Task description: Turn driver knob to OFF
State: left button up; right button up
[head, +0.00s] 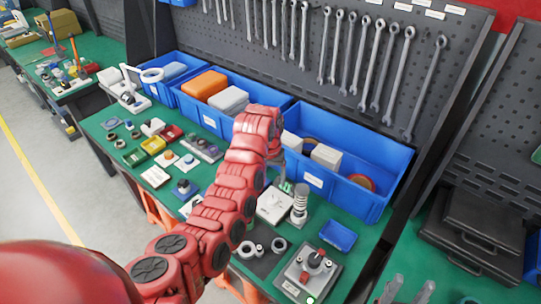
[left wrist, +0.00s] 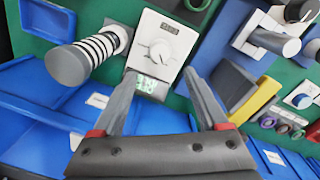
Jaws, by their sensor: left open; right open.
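The driver is a white box (head: 273,207) on the green table, in front of the blue bins. In the left wrist view it is at top centre, with a round white knob (left wrist: 160,50) on its face, a small dark display above it and lit green digits below it. I cannot read the knob's setting. My left gripper (left wrist: 160,76) is open, its two fingers pointing at the driver on either side of its lower part, with nothing between the tips. In the head view its fingers are mostly hidden by my red arm. My right gripper (head: 406,292) is open and empty at the lower right.
A ribbed grey post (head: 299,204) stands right beside the driver and also shows in the left wrist view (left wrist: 85,58). Blue bins (head: 356,204) line the back. A small blue tray (head: 338,236) and a grey device with a red knob (head: 310,270) are nearer.

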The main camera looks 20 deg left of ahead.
pick_arm(q)
notch_tip(320, 180, up, 8)
jog(key=shift+a, duration=0.2)
jog(key=shift+f, duration=0.15)
dwell(0.6)
